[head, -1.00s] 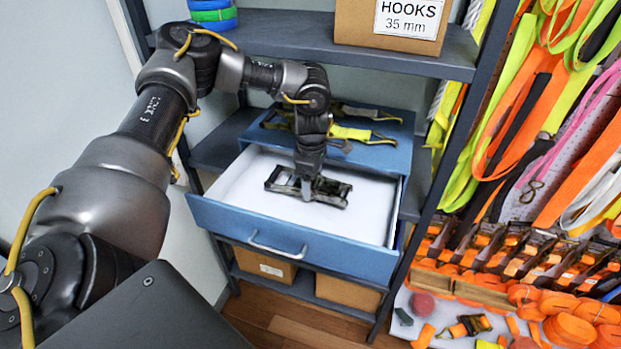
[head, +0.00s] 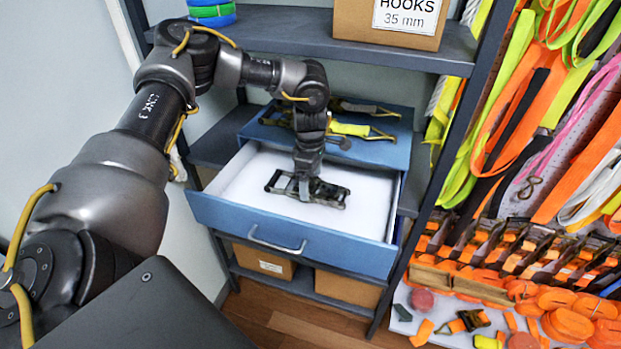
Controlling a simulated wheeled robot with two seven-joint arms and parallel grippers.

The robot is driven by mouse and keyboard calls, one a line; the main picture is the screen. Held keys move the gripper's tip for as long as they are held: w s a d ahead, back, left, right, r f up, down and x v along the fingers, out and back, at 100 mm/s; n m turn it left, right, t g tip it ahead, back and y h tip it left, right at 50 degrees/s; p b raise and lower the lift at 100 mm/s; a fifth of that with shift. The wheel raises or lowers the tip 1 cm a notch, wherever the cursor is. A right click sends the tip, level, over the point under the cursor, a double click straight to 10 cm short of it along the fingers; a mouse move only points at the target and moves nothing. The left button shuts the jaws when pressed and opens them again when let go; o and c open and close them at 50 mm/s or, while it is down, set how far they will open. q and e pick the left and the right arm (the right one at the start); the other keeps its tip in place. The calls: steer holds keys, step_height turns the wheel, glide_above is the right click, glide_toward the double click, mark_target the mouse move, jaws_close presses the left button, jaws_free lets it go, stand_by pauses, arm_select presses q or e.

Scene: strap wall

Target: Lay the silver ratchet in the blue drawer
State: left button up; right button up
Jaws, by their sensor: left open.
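The blue drawer (head: 290,242) is pulled out of its cabinet in the shelf rack and has a white inside floor. The ratchet (head: 328,191), dark and silvery, lies flat on that floor, toward the back middle. My left gripper (head: 305,192) reaches down into the drawer right at the ratchet, with its fingertips at the ratchet's middle. The jaws are open. The wrist hides part of the ratchet and the exact gap at the fingers. My right gripper is not in view.
On top of the blue cabinet lie yellow-strapped ratchets (head: 348,128). A shelf (head: 300,42) with a hooks box (head: 390,22) sits above. Cardboard boxes (head: 262,260) stand below. Orange and yellow straps (head: 510,110) hang at right. Loose pieces lie on a white surface (head: 404,298).

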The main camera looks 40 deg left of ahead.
arm_select(q)
steer(key=shift+w+r, duration=0.1)
steer(key=shift+r, duration=0.2)
step_height(320, 180, up, 10)
steer(key=b, duration=0.3)
steer(key=shift+b, duration=0.35)
steer(key=shift+a+r, duration=0.1)
